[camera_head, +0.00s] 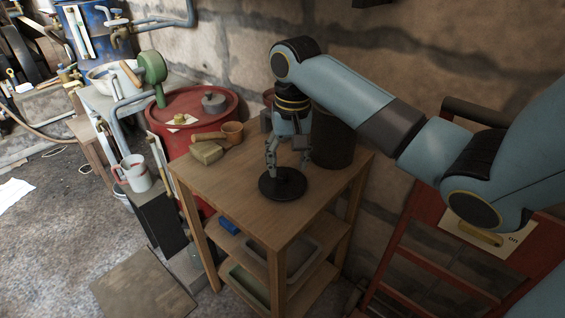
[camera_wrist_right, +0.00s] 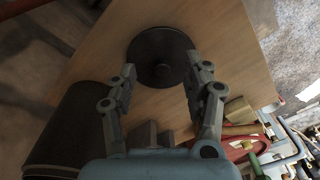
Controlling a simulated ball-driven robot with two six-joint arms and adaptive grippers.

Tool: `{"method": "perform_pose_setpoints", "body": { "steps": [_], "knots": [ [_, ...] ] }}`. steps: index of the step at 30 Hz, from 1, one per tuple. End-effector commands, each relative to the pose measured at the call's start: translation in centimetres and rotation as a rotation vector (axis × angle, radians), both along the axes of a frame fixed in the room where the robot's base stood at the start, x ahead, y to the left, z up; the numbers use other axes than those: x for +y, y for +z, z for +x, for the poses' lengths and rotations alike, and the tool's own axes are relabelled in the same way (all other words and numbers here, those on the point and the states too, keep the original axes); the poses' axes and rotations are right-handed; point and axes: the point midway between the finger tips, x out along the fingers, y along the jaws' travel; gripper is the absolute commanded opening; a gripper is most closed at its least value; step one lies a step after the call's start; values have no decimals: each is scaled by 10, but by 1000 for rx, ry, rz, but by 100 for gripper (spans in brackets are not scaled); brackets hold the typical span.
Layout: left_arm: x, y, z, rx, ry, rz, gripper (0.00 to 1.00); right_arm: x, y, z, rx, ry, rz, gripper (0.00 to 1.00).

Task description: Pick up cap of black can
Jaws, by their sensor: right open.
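The black round cap (camera_head: 283,186) lies flat on the wooden table, with a small knob at its centre. It also shows in the right wrist view (camera_wrist_right: 160,48), ahead of the fingertips. The black can (camera_head: 333,140) stands upright behind and to the right of the cap; it also shows in the wrist view (camera_wrist_right: 68,128) at lower left. My right gripper (camera_head: 284,166) points down over the cap. Its fingers (camera_wrist_right: 167,75) are spread apart with nothing between them, and I cannot tell whether they touch the cap. My left gripper is not in view.
On the wooden table (camera_head: 230,180), a tan block (camera_head: 206,153) and a brown mug (camera_head: 233,131) stand to the left. A red barrel (camera_head: 187,104) stands behind the table's left side. The front tabletop is clear. Trays sit on the shelves below.

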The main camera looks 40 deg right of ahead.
Motion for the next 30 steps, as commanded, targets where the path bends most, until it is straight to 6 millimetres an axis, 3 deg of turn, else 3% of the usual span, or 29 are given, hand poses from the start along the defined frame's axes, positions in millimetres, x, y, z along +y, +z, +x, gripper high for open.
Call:
{"method": "perform_pose_setpoints", "body": {
  "steps": [1, 3, 6, 13, 20, 27, 30],
  "knots": [
    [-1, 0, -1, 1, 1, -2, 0, -11, 16, 14, 6, -53, 9, 50],
    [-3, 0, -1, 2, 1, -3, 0, -19, 30, 23, 21, -110, 24, 50],
    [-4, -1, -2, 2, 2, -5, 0, -24, 34, 29, 32, -152, 37, 50],
    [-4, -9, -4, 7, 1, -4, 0, -24, -2, 31, 37, -161, 40, 50],
    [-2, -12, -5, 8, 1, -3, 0, -23, -22, 32, 35, -159, 39, 50],
    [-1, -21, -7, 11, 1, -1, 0, -20, -60, 35, 35, -159, 39, 50],
    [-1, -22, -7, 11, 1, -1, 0, -20, -67, 36, 34, -158, 38, 50]
  ]
}}
